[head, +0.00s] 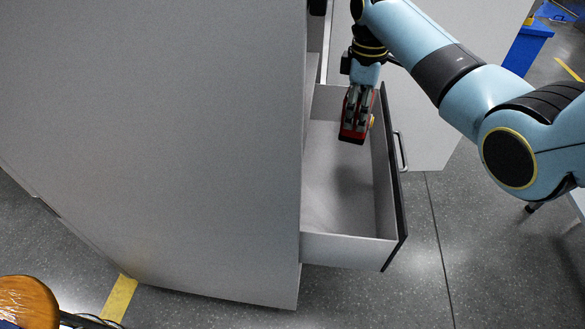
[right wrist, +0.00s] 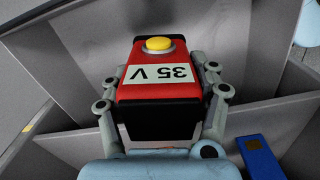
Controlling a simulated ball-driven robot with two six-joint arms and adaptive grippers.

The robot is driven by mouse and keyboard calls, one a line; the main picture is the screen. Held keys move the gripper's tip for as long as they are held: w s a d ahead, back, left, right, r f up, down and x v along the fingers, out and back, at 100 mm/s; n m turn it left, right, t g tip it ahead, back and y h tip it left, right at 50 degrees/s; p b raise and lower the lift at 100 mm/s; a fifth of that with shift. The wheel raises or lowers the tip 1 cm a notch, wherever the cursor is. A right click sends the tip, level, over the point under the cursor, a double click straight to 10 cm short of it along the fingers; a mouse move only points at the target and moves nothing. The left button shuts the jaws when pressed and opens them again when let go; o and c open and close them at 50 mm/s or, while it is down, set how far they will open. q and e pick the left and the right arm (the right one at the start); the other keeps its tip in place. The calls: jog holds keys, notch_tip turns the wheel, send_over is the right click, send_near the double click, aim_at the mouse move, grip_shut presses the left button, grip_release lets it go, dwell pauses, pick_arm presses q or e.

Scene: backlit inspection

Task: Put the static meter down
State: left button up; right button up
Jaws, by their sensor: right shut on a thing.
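The static meter (head: 351,138) is a red and black block with a yellow button and a label reading "35 V". In the right wrist view the meter (right wrist: 160,85) fills the middle, its label upside down. My right gripper (head: 357,115) points down and is shut on the meter, with finger links along both of its sides. It holds the meter over the far part of an open grey drawer (head: 345,248). I cannot tell whether the meter touches the drawer floor. My left gripper is not in view.
The drawer extends from a large grey cabinet (head: 150,130); its dark-edged front has a handle (head: 401,152). The visible drawer floor (head: 340,195) is bare. A blue object (right wrist: 258,157) lies at the lower right of the wrist view. Grey floor (head: 470,260) is clear at right.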

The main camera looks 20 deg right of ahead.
jog(key=a+f+b, duration=0.2)
jog(key=f, duration=0.4)
jog(key=s+a+f+n+b, duration=0.1)
jog(key=a+f+b, duration=0.1)
jog(key=f, duration=0.5)
jog(key=s+a+f+n+b, duration=0.1)
jog(key=a+f+b, duration=0.1)
jog(key=f, duration=0.4)
jog(key=shift+f+b, duration=0.3)
jog(key=shift+b, duration=0.5)
jog(key=shift+w+r, duration=0.1)
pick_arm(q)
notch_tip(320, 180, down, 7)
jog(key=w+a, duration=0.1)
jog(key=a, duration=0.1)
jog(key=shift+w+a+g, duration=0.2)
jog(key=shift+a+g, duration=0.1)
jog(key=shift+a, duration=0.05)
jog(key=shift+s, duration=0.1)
pick_arm(e)
jog(key=o, duration=1.4)
jog(key=shift+c, duration=0.2)
